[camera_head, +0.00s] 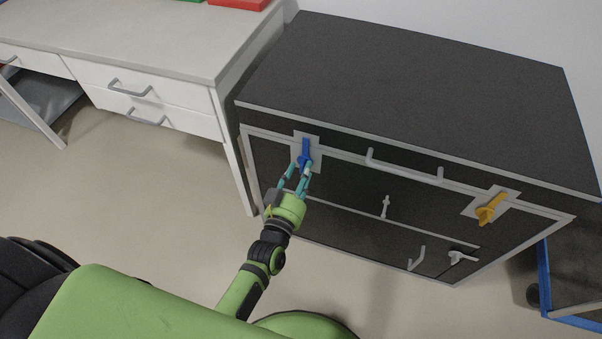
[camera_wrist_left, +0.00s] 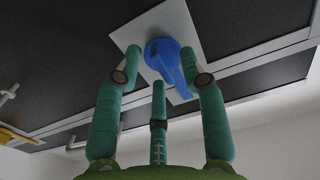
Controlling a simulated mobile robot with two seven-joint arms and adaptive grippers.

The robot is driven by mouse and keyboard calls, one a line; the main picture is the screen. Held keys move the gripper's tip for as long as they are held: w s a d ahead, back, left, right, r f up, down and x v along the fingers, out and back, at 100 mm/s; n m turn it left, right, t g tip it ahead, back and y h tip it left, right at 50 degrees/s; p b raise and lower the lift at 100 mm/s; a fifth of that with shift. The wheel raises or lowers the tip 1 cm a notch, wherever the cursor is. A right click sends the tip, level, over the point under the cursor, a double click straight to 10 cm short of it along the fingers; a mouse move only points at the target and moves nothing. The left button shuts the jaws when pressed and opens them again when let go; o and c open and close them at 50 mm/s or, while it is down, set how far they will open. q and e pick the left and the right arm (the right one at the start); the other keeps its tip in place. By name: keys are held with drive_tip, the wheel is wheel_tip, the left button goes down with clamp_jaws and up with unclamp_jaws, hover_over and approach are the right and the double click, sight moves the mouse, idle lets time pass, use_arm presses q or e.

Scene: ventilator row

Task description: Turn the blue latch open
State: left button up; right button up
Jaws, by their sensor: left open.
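The blue latch (camera_head: 306,150) sits on a light grey plate at the upper left of the dark cabinet's front. Its handle hangs roughly straight down in the head view. The latch also shows in the left wrist view (camera_wrist_left: 170,62), with a round hub and a tapering handle. My left gripper (camera_head: 298,168) is at the latch, open. In the left wrist view its teal fingers spread around the latch, with one long finger on either side and a third between them. I cannot tell whether any finger touches the handle. My right gripper is not in view.
A yellow latch (camera_head: 490,208) is at the cabinet front's right end. A long grey handle (camera_head: 404,170) lies between the latches, with smaller handles below. A white desk with drawers (camera_head: 150,92) stands to the left. A blue-framed cart (camera_head: 570,285) is at the right. Floor before the cabinet is clear.

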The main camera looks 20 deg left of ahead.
use_arm(q)
clamp_jaws()
drive_tip(key=n+p, duration=0.1)
drive_tip(key=n, duration=0.9)
drive_tip(key=shift+r+p, duration=0.15)
drive_tip(key=shift+p, duration=0.25)
drive_tip(key=n, duration=0.4)
drive_tip(key=n+b, duration=0.1)
drive_tip(key=n, duration=0.1)
drive_tip(key=shift+a+r+n, duration=0.1)
drive_tip(key=shift+n, duration=0.9)
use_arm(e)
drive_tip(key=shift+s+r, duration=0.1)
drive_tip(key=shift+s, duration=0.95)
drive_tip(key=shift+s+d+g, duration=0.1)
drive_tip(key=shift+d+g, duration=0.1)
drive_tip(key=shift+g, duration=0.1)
